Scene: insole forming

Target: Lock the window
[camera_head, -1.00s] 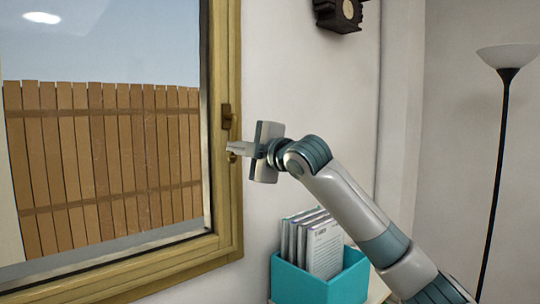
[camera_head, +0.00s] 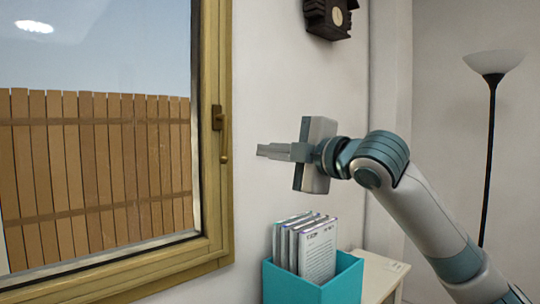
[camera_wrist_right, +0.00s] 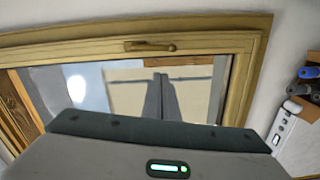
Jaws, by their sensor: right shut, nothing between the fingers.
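The window (camera_head: 215,180) has a wooden frame and fills the left of the head view. Its brass-brown handle (camera_head: 223,140) is on the right side of the frame, with the lever pointing straight down along it. In the right wrist view the handle (camera_wrist_right: 150,46) lies lengthwise along the frame, and the sash looks flush with the frame. My right gripper (camera_head: 262,150) is shut and empty, to the right of the handle and apart from it. My left gripper is in neither view.
A teal box (camera_head: 345,282) of files stands on a white cabinet (camera_head: 385,272) below my right arm. A dark clock (camera_head: 328,18) hangs on the wall above. A floor lamp (camera_head: 492,100) stands at right. The wall between handle and gripper is clear.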

